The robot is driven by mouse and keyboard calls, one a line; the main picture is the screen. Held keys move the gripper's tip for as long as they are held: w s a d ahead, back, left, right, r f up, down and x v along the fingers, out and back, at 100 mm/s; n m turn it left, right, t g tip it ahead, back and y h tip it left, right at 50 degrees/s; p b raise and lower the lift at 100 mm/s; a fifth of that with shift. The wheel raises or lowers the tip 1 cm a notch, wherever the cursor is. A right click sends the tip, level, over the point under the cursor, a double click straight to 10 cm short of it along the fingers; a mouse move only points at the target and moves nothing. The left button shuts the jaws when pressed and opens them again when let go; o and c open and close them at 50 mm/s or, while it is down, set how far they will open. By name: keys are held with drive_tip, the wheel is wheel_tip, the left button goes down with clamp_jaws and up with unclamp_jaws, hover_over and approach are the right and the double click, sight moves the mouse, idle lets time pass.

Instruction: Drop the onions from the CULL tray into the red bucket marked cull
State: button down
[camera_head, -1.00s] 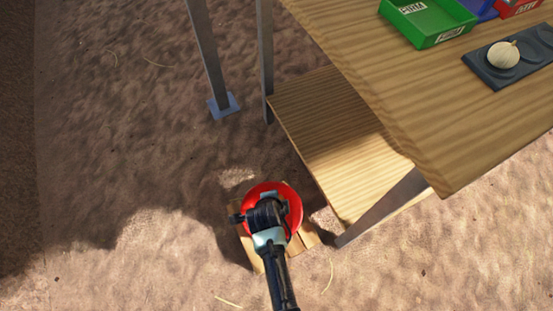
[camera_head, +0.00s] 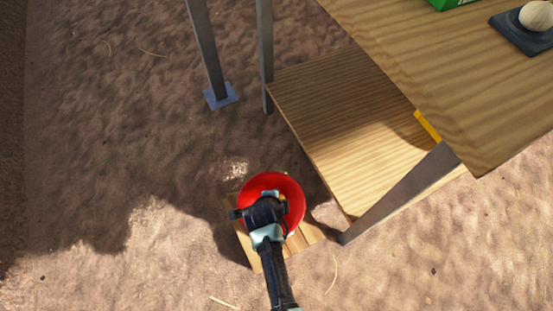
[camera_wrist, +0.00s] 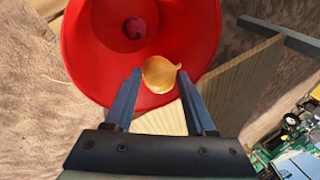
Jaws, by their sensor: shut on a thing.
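My gripper (camera_wrist: 158,72) is shut on a yellow-brown onion (camera_wrist: 159,76), held between the fingertips over the bucket's opening. In the head view my gripper (camera_head: 270,208) covers much of the bucket and hides the held onion. No cull marking is readable on the bucket. The CULL tray cannot be made out in the current views.
The bucket rests on a small wooden board (camera_head: 304,238). A wooden table (camera_head: 440,70) with a lower shelf (camera_head: 340,120) and metal legs stands to the right. A pale onion (camera_head: 537,16) sits on a dark plate (camera_head: 515,38), near a green bin (camera_head: 452,3). Ground at left is open.

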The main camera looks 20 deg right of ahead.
drive_tip(key=shift+r, duration=0.1)
drive_tip(key=shift+c, duration=0.7)
unclamp_jaws()
drive_tip(key=p+v, duration=0.7)
drive_tip(key=v, duration=0.6)
